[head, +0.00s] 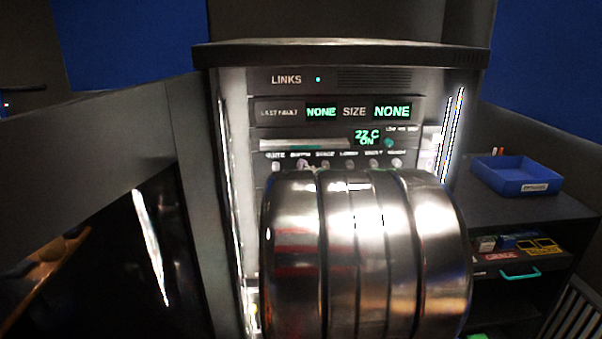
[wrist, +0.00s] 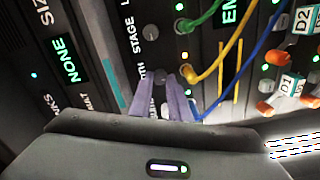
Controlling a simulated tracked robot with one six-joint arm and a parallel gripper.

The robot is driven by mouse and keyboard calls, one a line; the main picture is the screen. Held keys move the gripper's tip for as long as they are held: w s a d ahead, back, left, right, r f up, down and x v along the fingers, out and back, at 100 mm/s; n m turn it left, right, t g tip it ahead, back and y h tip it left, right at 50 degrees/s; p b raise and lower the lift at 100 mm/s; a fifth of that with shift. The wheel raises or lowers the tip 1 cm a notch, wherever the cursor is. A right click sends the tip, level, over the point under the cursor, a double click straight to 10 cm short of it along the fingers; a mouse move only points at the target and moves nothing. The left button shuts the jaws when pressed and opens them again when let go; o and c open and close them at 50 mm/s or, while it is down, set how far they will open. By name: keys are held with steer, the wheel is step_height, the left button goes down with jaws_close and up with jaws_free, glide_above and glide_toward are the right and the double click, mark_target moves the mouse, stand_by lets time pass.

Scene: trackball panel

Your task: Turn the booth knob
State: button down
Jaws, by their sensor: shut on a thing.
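The booth knob (head: 302,162) is second from the left in a row of small knobs under labels on the rack front. In the head view it is small and partly covered by my gripper (head: 307,168). In the wrist view my gripper (wrist: 176,80) shows as two purple fingers with their tips at the booth knob (wrist: 160,79). The fingers are shut on it. The label beside it is partly hidden. The stage knob (wrist: 151,32) is the neighbour and is free of the fingers.
My arm covers the rack's lower front in the head view. The wrist view shows yellow cables (wrist: 207,68) and a blue cable (wrist: 247,68) close beside the fingers, with orange plugs (wrist: 275,58). A blue tray (head: 515,178) sits on the shelf at right.

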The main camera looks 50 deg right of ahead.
steer(key=shift+w+n, duration=0.1)
steer(key=shift+n, duration=0.4)
steer(key=c, duration=1.7)
jaws_free()
steer(key=shift+o, duration=0.2)
steer(key=v, duration=1.3)
steer(key=shift+s+a, duration=0.3)
